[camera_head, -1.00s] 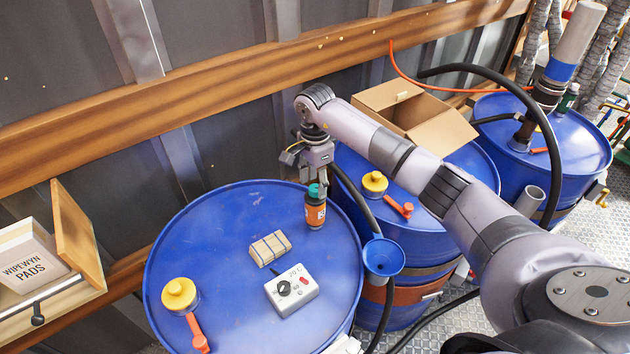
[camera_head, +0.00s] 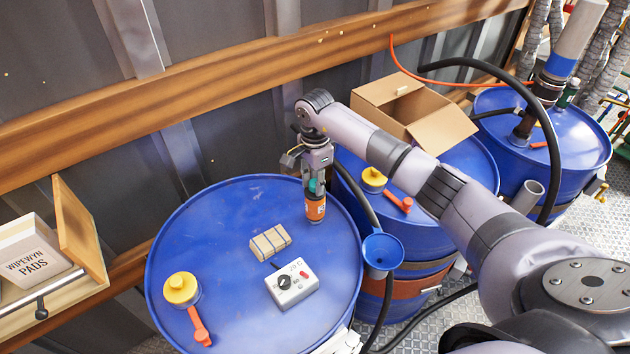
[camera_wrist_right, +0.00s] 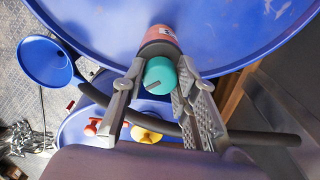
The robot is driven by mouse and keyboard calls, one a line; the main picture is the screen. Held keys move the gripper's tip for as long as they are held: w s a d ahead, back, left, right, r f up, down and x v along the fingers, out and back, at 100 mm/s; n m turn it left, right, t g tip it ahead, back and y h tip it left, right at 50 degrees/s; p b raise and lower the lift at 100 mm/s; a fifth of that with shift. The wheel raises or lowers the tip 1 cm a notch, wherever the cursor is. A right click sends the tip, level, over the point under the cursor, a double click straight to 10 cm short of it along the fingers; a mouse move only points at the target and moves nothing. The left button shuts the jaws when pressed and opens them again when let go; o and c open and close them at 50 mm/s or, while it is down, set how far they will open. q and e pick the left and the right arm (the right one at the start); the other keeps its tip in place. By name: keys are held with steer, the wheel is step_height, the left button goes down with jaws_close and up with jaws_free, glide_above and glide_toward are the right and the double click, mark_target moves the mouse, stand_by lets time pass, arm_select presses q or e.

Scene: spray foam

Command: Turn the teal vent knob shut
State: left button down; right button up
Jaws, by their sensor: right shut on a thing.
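The teal vent knob (camera_wrist_right: 160,76) is the top of a small orange and dark bottle (camera_head: 315,208) that stands upright on the lid of the near blue drum (camera_head: 225,240). My right gripper (camera_head: 315,184) points down over the bottle from above. In the right wrist view its two fingers (camera_wrist_right: 160,88) sit on either side of the teal knob, shut on it. In the head view the fingers largely hide the knob. A line shows across the knob's top in the wrist view. My left gripper is not in view.
On the same lid are a bundle of tan blocks (camera_head: 270,242), a white control box (camera_head: 292,286), a yellow cap (camera_head: 181,289) and an orange lever (camera_head: 199,326). A blue funnel (camera_head: 382,252) hangs at the drum's right edge. An open carton (camera_head: 410,108) stands on the drum behind.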

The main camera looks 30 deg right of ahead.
jaws_close()
steer(key=m+b, duration=0.2)
steer(key=m, duration=0.1)
steer(key=shift+f+b, duration=0.1)
steer(key=shift+b, duration=0.3)
steer(key=m+b, duration=0.2)
steer(key=m, duration=0.2)
steer(key=shift+m, duration=0.4)
steer(key=m+b, duration=0.2)
steer(key=m, duration=0.2)
steer(key=shift+m, duration=0.3)
steer(key=m+b, duration=0.1)
steer(key=m, duration=0.3)
steer(key=shift+m+b, duration=0.3)
steer(key=shift+m, duration=0.1)
stand_by(0.4)
